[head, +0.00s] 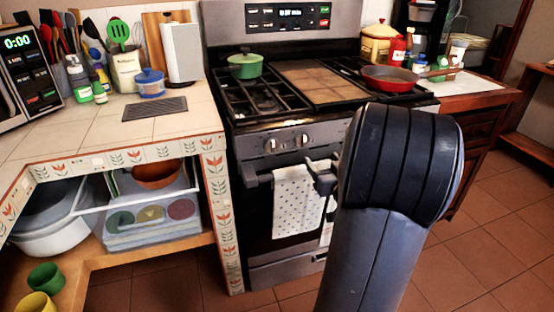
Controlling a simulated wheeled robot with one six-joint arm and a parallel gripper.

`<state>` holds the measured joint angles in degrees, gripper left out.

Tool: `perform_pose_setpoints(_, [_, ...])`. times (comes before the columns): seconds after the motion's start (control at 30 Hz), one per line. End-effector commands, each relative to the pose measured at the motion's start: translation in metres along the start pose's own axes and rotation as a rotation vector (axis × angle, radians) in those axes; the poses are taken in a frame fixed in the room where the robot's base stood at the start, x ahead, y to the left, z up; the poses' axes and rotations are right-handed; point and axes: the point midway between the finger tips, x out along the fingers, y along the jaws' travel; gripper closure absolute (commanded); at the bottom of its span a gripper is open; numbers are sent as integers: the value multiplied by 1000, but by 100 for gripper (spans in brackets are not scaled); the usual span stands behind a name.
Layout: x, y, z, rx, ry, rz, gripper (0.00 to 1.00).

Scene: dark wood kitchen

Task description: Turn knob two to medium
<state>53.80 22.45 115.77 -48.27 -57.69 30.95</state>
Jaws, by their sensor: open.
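The stove (262,205) stands in the middle of the head view. Its front panel shows a left knob (272,144) and a second knob (304,139) to its right, both pale and round. Their pointer settings are too small to read. My arm hides the right part of the panel, so any knobs there are out of sight. My gripper (322,180) shows only partly past the left edge of my arm, in front of the towel and below the second knob. It is open and appears apart from both knobs.
A dotted white towel (298,205) hangs on the oven door. A green pot (245,65) and a red pan (389,78) sit on the stove top. A tiled counter (90,125) stands left, a wooden cabinet (465,115) right. Floor is clear at right.

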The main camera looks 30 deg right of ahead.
Motion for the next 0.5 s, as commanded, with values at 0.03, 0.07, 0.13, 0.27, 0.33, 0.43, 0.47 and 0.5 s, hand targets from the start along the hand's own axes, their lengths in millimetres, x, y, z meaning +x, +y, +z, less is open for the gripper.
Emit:
perform_pose_setpoints(0.03, [-1, 5, 9, -9, 10, -6, 36])
perform_pose_setpoints(0.07, [-1, 6, 10, -13, 15, -11, 36])
perform_pose_setpoints(0.13, [0, 7, 11, -20, 22, -19, 36])
perform_pose_setpoints(0.27, [10, 7, 9, -23, 26, -24, 36])
perform_pose_setpoints(0.33, [21, 6, 9, -22, 24, -25, 36])
perform_pose_setpoints(0.43, [40, 5, 9, -22, 25, -25, 36])
perform_pose_setpoints(0.47, [46, 5, 9, -21, 24, -26, 36])
perform_pose_setpoints(0.5, [54, 4, 9, -21, 25, -25, 36])
